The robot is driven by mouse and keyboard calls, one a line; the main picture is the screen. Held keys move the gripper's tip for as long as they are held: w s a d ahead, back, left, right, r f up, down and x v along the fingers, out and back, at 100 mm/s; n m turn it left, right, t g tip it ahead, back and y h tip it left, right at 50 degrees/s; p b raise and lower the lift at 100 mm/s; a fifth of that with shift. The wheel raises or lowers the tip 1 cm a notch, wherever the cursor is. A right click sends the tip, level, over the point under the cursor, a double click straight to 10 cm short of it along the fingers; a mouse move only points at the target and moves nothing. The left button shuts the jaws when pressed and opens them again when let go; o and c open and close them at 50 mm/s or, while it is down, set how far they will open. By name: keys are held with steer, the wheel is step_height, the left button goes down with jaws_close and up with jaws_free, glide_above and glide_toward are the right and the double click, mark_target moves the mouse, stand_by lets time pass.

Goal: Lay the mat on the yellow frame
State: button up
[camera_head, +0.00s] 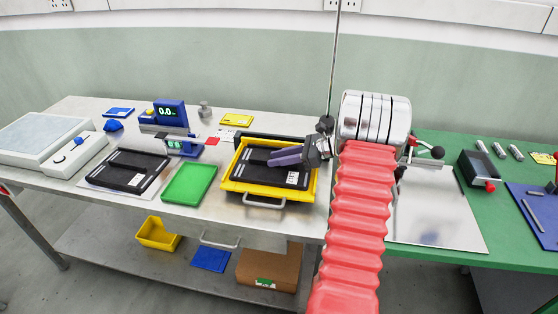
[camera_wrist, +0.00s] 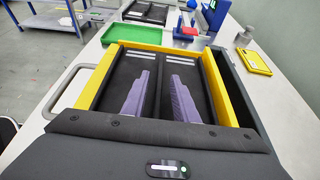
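The yellow frame (camera_head: 312,187) stands on the bench, left of my arm, with a metal handle at its front. A black mat (camera_head: 247,169) with a white label lies within its yellow edges. In the wrist view the mat (camera_wrist: 121,80) shows pale stripes at its far end, between the yellow side bars (camera_wrist: 223,92). My gripper (camera_head: 280,159) is over the mat. Its two purple fingers (camera_wrist: 158,78) stand apart, with a dark strip between them. I cannot tell whether they touch the mat. The mat's near part is hidden by my wrist.
A green tray (camera_head: 189,183) stands left of the frame, with another black panel (camera_head: 128,171) beyond it. A blue display (camera_head: 170,111), a yellow pad (camera_head: 237,120) and a small weight (camera_head: 205,111) stand behind. A green-topped bench (camera_head: 455,145) is at right.

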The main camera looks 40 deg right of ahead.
steer(key=v, duration=1.2)
steer(key=shift+s, duration=0.1)
steer(key=shift+a, duration=0.1)
steer(key=a+r+n+g+h, duration=0.15)
steer(key=a+n, duration=0.25)
steer(key=a, duration=0.5)
steer(key=a+r+n+g, duration=0.3)
steer(key=a+n, duration=0.1)
steer(key=a, duration=0.5)
steer(key=a+r+n+g+h, duration=0.1)
steer(key=a+r+n+g, duration=0.15)
steer(key=a, duration=0.55)
steer(key=s+a+r+n+t+h, duration=0.2)
steer(key=s+a+n+h, duration=0.3)
steer(key=s+a+n, duration=1.1)
steer(key=shift+a+n+h, duration=0.35)
steer(key=shift+a+n, duration=0.4)
steer(key=shift+n, duration=0.2)
steer(key=shift+d, duration=0.1)
